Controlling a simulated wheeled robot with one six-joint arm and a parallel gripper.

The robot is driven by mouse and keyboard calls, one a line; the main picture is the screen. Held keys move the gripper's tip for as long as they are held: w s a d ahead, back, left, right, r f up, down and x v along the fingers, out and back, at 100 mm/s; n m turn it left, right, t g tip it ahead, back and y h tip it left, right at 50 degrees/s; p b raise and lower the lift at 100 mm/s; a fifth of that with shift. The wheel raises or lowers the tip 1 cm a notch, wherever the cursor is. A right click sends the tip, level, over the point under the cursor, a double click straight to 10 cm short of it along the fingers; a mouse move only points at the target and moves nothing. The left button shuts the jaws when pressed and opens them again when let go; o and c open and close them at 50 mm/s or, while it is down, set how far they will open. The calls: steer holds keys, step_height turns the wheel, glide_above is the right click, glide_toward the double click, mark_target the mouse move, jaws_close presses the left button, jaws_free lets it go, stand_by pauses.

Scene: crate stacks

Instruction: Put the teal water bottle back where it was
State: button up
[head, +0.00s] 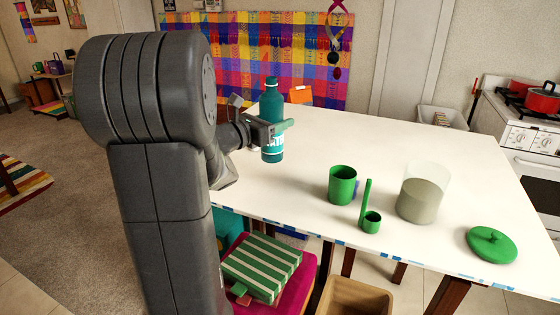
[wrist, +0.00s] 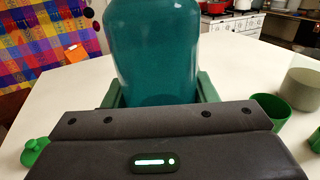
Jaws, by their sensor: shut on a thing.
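The teal water bottle (head: 272,108) stands upright at the left part of the white table (head: 330,125), with a pale label low on its side. My gripper (head: 276,130) is shut on the bottle's body from the left. In the wrist view the bottle (wrist: 155,50) fills the middle, with the green fingers (wrist: 160,92) on both sides of it. Its base is hidden by my gripper in the wrist view. I cannot tell whether the base touches the table.
A green cup (head: 342,184), a green scoop (head: 371,222), a clear canister (head: 422,195) and a green lid (head: 492,244) stand on the table's right half. A small green object (wrist: 34,151) lies left in the wrist view. The table's far middle is clear.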

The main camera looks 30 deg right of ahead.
mark_target(275, 146)
step_height(275, 146, down, 8)
steer(key=shift+r, duration=0.25)
steer(key=shift+f+b, duration=0.15)
steer(key=shift+b, duration=0.2)
steer(key=o, duration=1.2)
steer(key=shift+o, duration=0.2)
steer(key=v, duration=1.2)
steer(key=shift+b, duration=0.35)
